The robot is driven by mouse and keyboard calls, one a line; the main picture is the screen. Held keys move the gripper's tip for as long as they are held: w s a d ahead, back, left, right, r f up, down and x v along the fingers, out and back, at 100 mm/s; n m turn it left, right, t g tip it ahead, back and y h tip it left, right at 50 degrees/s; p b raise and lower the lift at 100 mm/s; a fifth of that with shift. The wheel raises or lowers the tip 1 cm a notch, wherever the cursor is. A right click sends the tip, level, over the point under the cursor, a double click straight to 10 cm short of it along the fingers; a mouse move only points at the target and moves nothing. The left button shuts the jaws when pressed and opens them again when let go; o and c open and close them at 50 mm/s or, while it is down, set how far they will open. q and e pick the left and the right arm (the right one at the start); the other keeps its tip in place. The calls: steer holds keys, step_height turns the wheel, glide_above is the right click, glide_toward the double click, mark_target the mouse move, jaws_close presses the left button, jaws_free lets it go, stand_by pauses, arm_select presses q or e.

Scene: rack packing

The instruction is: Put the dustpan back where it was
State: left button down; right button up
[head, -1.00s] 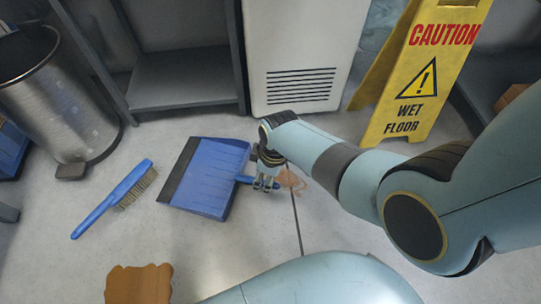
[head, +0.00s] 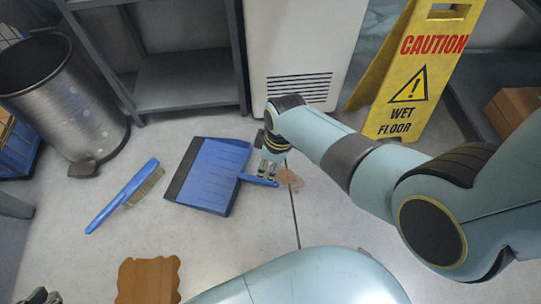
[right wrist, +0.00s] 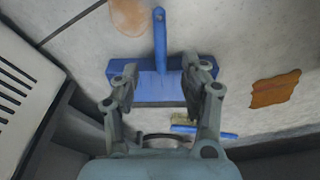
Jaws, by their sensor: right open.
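The blue dustpan (head: 208,175) lies on the floor with its dark lip to the left and its handle (head: 258,181) to the right. My right gripper (head: 268,172) is at the handle. In the right wrist view my open right gripper (right wrist: 163,70) has one finger on each side of the blue dustpan (right wrist: 150,88), with the handle (right wrist: 159,40) running between and beyond them. I cannot tell whether the fingers touch it. A small part of my left gripper (head: 40,297) shows at the bottom left corner; its fingers are not clear.
A blue brush (head: 124,196) lies left of the dustpan. A brown stain (head: 290,180) is beside the handle. A brown piece (head: 148,281) lies in front. A metal bin (head: 70,100), shelf (head: 190,80), white cabinet (head: 300,50) and yellow wet-floor sign (head: 415,75) stand behind.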

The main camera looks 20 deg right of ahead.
arm_select(q)
steer(key=shift+w+a+r+g+p, duration=0.1)
steer(key=shift+r+g+p, duration=0.25)
steer(key=shift+r+g, duration=0.3)
arm_select(e)
steer(key=shift+s+d+r, duration=0.1)
steer(key=shift+r, duration=0.6)
arm_select(q)
steer(key=shift+f, duration=0.1)
arm_select(e)
steer(key=s+d+r+m+t+h, duration=0.1)
steer(key=s+d+r+m+t, duration=0.3)
steer(key=s+d, duration=0.55)
steer(key=s+r+m+t, duration=0.1)
steer(key=s+r, duration=0.3)
steer(key=r, duration=0.4)
steer(key=s+r+m+t, duration=0.1)
steer(key=s+r+m, duration=0.3)
steer(key=r, duration=0.5)
steer(key=shift+s+r+t, duration=0.15)
steer(key=shift+r+t, duration=0.1)
steer(key=shift+t, duration=0.05)
steer(key=shift+d, duration=0.1)
